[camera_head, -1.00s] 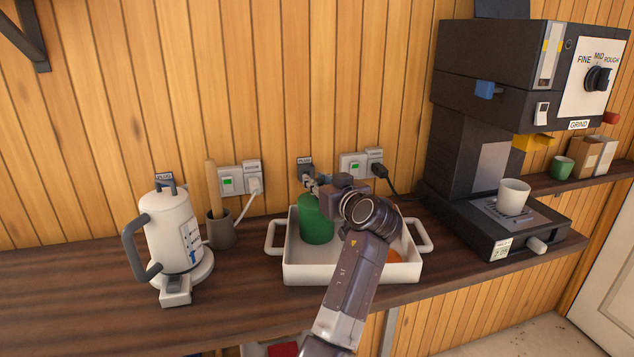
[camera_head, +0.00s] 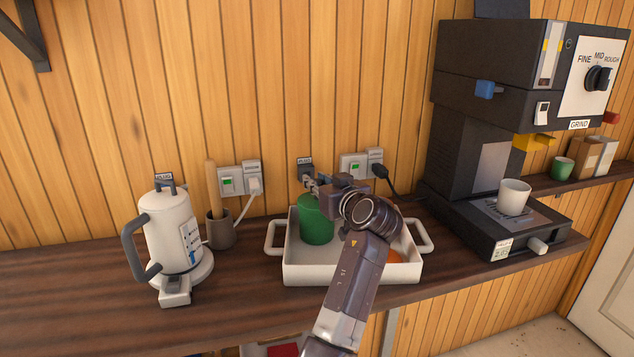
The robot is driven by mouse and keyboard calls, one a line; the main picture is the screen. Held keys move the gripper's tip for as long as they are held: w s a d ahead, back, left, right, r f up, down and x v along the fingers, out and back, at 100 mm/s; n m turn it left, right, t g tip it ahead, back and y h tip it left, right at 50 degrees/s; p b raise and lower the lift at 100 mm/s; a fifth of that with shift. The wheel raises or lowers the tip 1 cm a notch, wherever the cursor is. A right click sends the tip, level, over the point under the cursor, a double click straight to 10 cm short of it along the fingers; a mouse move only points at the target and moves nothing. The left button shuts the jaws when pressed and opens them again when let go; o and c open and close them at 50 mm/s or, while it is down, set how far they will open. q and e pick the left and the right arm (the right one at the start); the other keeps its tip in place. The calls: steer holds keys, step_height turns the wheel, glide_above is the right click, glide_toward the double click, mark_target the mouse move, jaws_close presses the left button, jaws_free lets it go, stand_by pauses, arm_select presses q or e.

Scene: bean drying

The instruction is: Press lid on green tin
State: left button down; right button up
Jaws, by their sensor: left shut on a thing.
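The green tin (camera_head: 316,222) stands upright in the left part of a white tray (camera_head: 350,273) on the dark wooden counter. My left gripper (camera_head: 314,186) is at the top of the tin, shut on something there. The thing in it is mostly hidden by the gripper; I take it to be the tin's lid, but cannot see whether it is seated. My left arm passes over the tray's front and hides part of its inside. My right gripper is not in view.
An orange thing (camera_head: 394,257) lies in the tray's right part, partly hidden. A white kettle (camera_head: 170,235) and a dark pot (camera_head: 220,230) stand left. A black grinder (camera_head: 470,130) with a white cup (camera_head: 514,197) stands right. Sockets (camera_head: 240,180) are on the wall behind.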

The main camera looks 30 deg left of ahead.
arm_select(q)
steer(key=c, duration=1.2)
jaws_free()
steer(key=shift+o, duration=0.2)
steer(key=shift+r+p, duration=1.9)
steer(key=shift+r, duration=1.6)
steer(key=shift+c, duration=0.5)
jaws_close()
steer(key=shift+f, duration=0.2)
